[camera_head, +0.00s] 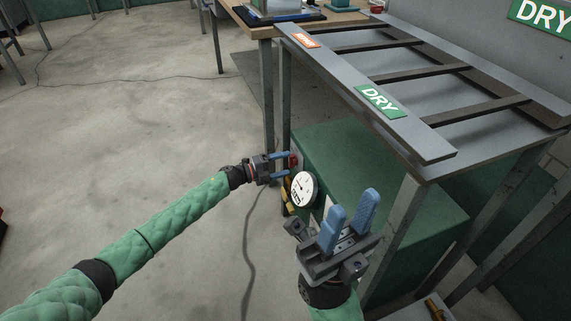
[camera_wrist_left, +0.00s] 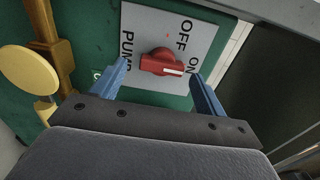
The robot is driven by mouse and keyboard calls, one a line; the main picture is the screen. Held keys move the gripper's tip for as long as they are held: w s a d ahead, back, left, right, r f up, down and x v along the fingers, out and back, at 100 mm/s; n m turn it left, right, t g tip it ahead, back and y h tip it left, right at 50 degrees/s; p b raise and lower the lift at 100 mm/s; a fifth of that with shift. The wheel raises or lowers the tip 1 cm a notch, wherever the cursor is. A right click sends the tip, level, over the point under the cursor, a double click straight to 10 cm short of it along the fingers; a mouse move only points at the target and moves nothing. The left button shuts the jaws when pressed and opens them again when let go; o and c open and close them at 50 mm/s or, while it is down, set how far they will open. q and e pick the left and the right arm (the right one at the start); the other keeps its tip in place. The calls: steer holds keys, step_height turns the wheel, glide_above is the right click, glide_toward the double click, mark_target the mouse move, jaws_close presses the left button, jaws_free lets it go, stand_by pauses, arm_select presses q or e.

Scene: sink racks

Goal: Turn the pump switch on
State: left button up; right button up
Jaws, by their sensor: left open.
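The pump switch is a red knob (camera_wrist_left: 162,63) on a grey plate (camera_wrist_left: 148,22) marked PUMP, OFF and ON. Its white mark points right in the left wrist view, close to the ON lettering and just below it. My left gripper (camera_wrist_left: 160,72) is open, with one blue finger to each side of the knob; contact cannot be made out. In the head view, my left gripper (camera_head: 287,170) reaches the side of the green cabinet (camera_head: 345,140), at a red part of the switch (camera_head: 293,160). My right gripper (camera_head: 354,207) is open and empty, in front of the cabinet.
A white round gauge (camera_head: 304,188) sits beside my left gripper on the cabinet side; brass piping (camera_wrist_left: 50,40) runs near it. A metal rack (camera_head: 400,75) with a DRY label stands above the cabinet. The floor to the left is mostly clear.

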arm_select(q)
steer(key=p+v, duration=0.1)
steer(key=v, duration=0.5)
steer(key=shift+a, duration=0.1)
steer(key=shift+s, duration=0.1)
